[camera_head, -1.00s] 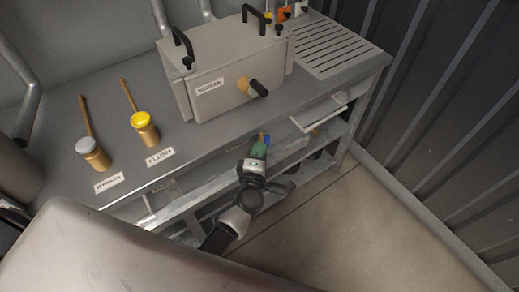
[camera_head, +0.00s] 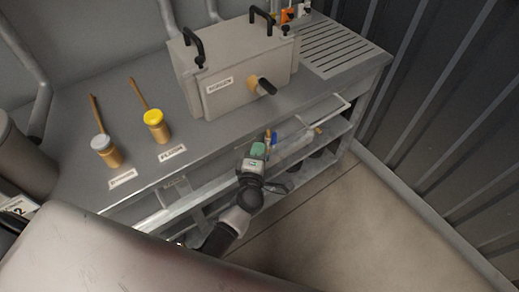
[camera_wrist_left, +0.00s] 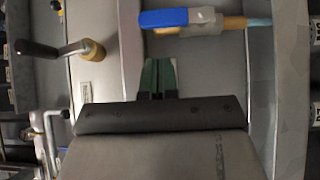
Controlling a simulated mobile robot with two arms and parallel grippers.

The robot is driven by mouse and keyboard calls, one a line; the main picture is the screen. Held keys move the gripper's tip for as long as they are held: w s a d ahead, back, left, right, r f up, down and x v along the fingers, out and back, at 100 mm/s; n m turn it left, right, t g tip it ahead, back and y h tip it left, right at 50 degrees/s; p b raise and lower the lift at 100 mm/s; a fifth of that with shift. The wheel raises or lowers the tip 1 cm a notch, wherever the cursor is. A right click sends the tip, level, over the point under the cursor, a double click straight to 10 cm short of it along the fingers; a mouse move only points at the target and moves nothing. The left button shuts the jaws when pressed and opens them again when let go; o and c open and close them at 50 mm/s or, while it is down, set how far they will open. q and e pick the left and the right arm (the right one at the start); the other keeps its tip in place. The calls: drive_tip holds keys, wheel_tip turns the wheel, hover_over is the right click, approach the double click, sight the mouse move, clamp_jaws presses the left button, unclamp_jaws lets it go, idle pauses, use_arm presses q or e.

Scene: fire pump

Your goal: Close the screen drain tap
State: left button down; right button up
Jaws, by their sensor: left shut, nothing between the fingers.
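A pale box labelled SCREEN (camera_head: 241,77) stands on the bench. A brass tap with a black handle (camera_head: 262,86) is on its front, and it also shows at left in the wrist view (camera_wrist_left: 55,49). A second valve, with a blue lever (camera_wrist_left: 163,18), lies below the bench edge; its lever lies along its pipe. The lever shows small in the head view (camera_head: 274,137). I cannot tell which is the drain tap. My left gripper (camera_head: 263,143), with green fingers (camera_wrist_left: 158,64), is shut and empty, just short of the blue lever, with a visible gap. My right gripper is out of view.
Two brass posts, with grey (camera_head: 101,142) and yellow (camera_head: 154,118) caps, stand on the bench (camera_head: 80,165) at left. A slotted drainboard (camera_head: 335,46) is at right. Shelves and a rail lie under the bench front. The floor (camera_head: 330,220) is clear.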

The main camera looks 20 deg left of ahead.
use_arm(q)
drive_tip(key=s+d, duration=0.1)
drive_tip(key=s, duration=0.9)
drive_tip(key=shift+r, duration=0.35)
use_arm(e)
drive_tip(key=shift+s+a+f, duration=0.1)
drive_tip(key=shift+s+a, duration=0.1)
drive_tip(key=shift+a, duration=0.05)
